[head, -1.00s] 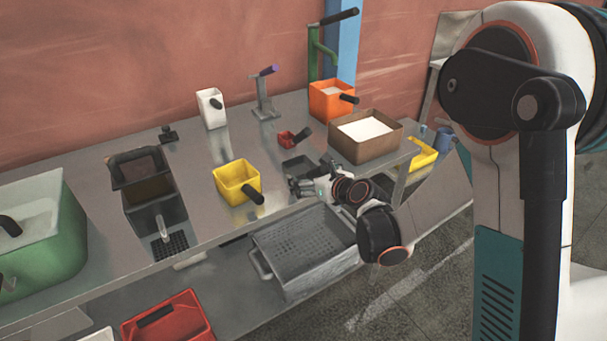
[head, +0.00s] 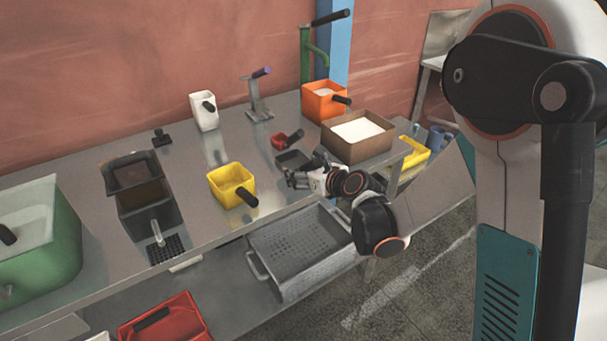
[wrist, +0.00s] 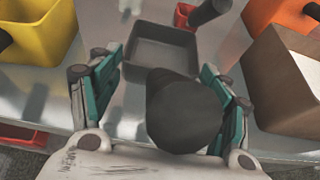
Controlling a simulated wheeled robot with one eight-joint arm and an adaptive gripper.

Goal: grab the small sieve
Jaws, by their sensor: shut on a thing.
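The small sieve is a dark grey, square, open-topped box (head: 292,159) with a thick black handle. It is at the front edge of the metal table, just beyond my gripper (head: 297,178) in the head view. In the wrist view, the sieve's box (wrist: 160,48) is ahead of my gripper (wrist: 162,80), and its black handle points back between the two fingers. My gripper is shut on the handle. The handle's end hides part of the grip. I cannot tell whether the sieve is clear of the tabletop.
A small red scoop (head: 281,139) is close behind the sieve. A yellow container (head: 225,183) stands left, a brown box of white powder (head: 352,150) right, and an orange container (head: 318,108) behind. A large perforated grey tray (head: 300,272) is on the lower shelf.

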